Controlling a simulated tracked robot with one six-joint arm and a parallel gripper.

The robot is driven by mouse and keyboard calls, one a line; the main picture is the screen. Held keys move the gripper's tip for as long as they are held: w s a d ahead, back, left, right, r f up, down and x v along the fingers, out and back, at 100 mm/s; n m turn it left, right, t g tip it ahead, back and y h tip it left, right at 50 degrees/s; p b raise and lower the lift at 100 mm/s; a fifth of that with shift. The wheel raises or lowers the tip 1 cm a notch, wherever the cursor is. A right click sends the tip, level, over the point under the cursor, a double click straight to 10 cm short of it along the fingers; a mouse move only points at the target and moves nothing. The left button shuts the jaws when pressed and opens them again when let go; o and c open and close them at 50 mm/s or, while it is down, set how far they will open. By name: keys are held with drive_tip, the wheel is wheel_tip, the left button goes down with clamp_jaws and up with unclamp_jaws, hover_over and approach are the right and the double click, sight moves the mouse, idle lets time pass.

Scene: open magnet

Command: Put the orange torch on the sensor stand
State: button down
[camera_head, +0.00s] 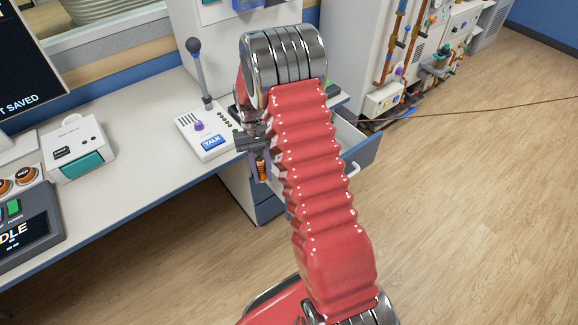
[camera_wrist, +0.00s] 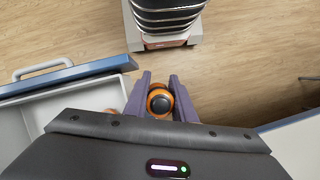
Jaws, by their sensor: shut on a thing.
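The orange torch (camera_wrist: 160,102) shows end-on in the wrist view, with a dark round face and an orange rim. My gripper (camera_wrist: 160,82) has its two purple fingers shut on it, one on each side. In the head view the torch (camera_head: 263,171) hangs upright, partly hidden, below my gripper (camera_head: 261,160), by the desk's edge and the open drawer. A bit of orange shows left of the fingers in the wrist view; I cannot tell what it belongs to. I cannot make out the sensor stand in either view.
An open drawer (camera_head: 364,150) juts out from the desk (camera_head: 140,190), behind my arm; its handle (camera_wrist: 42,68) shows in the wrist view. A TALK microphone unit (camera_head: 207,135) and a white box (camera_head: 78,150) stand on the desk. The floor (camera_head: 470,220) at right is clear.

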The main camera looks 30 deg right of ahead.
drive_tip(key=w+a+f+n+h, duration=0.1)
drive_tip(key=a+n, duration=0.2)
drive_tip(key=a, duration=0.8)
drive_tip(key=shift+w, duration=0.15)
drive_tip(key=shift+a, duration=0.15)
